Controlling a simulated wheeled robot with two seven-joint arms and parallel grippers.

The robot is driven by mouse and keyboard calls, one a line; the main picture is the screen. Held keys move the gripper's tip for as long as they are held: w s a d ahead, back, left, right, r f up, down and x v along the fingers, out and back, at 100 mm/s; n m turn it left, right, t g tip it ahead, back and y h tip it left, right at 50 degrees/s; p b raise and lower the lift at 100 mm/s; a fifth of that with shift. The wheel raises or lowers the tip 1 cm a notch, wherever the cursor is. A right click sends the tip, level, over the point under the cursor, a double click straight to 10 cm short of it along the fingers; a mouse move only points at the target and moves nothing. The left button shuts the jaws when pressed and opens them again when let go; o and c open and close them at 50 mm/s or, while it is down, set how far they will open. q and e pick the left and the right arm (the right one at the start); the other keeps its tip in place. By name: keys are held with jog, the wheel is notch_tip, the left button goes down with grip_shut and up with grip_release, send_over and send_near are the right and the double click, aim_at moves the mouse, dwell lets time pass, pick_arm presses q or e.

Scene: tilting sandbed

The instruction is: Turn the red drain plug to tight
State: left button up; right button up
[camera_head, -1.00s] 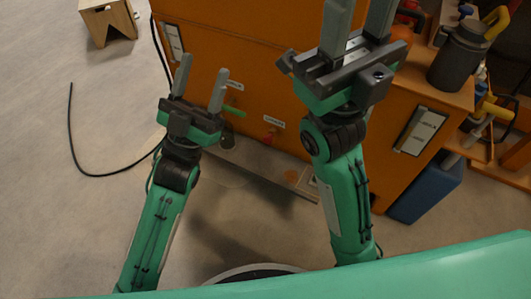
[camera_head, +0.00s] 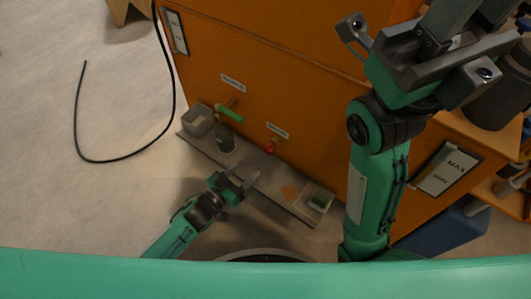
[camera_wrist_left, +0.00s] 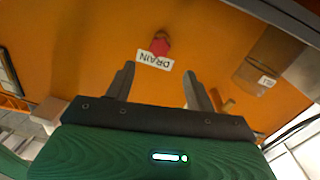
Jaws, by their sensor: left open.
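The red drain plug (camera_head: 270,148) sticks out low on the front of the orange tank (camera_head: 290,85), under a small white label (camera_head: 277,130). In the left wrist view the red plug (camera_wrist_left: 159,44) lies ahead of the fingers, roughly midway between them, beside a label reading DRAIN (camera_wrist_left: 155,60). My left gripper (camera_head: 238,178) is open and empty, below and left of the plug in the head view and apart from it. My right gripper (camera_head: 470,15) is raised at the top right, open, with its fingertips cut off.
A grey ledge (camera_head: 250,180) runs along the tank's foot. A green-handled valve (camera_head: 230,113) is left of the plug. A black cable (camera_head: 78,125) lies on open floor.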

aim_at(266, 151)
pick_arm(q)
jog(key=b+x, duration=0.3)
jog(key=x, duration=0.6)
jog(key=shift+w+d+b, duration=0.1)
jog(key=shift+b, duration=0.2)
jog(key=shift+c, duration=0.2)
jog(key=c, duration=0.9)
